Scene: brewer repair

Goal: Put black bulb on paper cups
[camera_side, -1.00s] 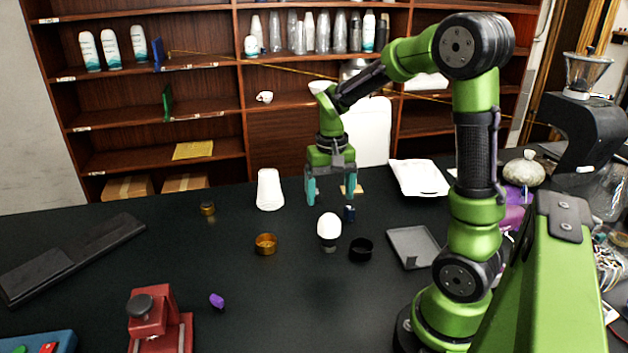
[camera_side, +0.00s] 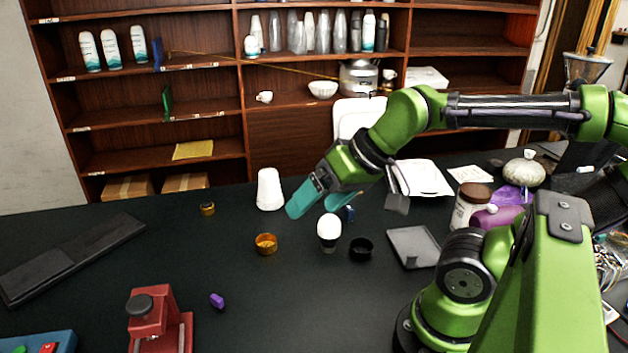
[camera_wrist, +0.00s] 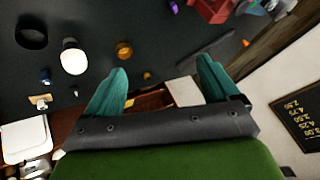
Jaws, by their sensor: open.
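A bulb with a white globe and a dark grey base (camera_side: 329,228) stands upright on the black table; it also shows in the wrist view (camera_wrist: 74,58). I see no wholly black bulb. The white paper cups (camera_side: 269,188) stand upside down as a stack, behind and left of the bulb. My gripper (camera_side: 322,202) is tilted above the table, between the cups and the bulb in the side view. Its teal fingers are spread and empty, also in the wrist view (camera_wrist: 160,82).
An amber ring (camera_side: 266,244) and a black ring (camera_side: 361,249) flank the bulb. A small blue object (camera_side: 349,213) sits just behind it. A grey tray (camera_side: 413,247) lies to the right, a red press (camera_side: 158,320) front left. The left middle table is mostly clear.

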